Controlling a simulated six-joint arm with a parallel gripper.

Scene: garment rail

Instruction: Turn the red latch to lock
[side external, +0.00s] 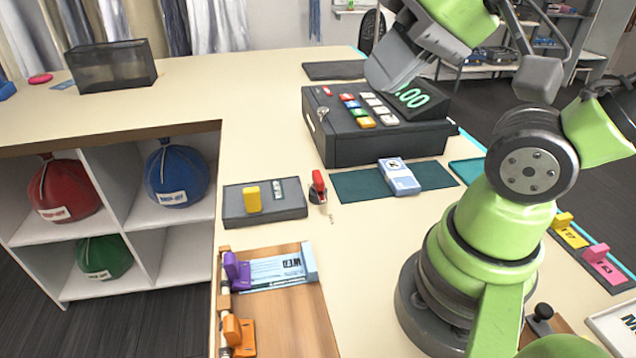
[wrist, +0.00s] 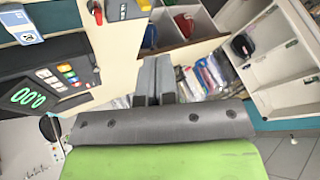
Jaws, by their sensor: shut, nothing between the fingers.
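A small upright red piece (side external: 318,182) with a silver base stands on the cream counter, between the grey tray and the black register. It is the likeliest red latch in view, but its exact form is too small to tell. A red-and-silver piece (wrist: 97,12), seemingly the same one, shows at the top of the wrist view, cut by the edge. My gripper (wrist: 155,62) is shut and empty in the wrist view, apart from the red piece. In the side view my gripper's grey end hangs above the register, and its fingertips are not clear.
The black register (side external: 380,140) stands high under my gripper. A grey tray (side external: 285,212) with a yellow block lies left of the red piece. A blue-white card box (side external: 398,177) rests on a teal mat. Purple (side external: 236,268) and orange (side external: 238,332) clamps sit on a wooden board nearer the camera.

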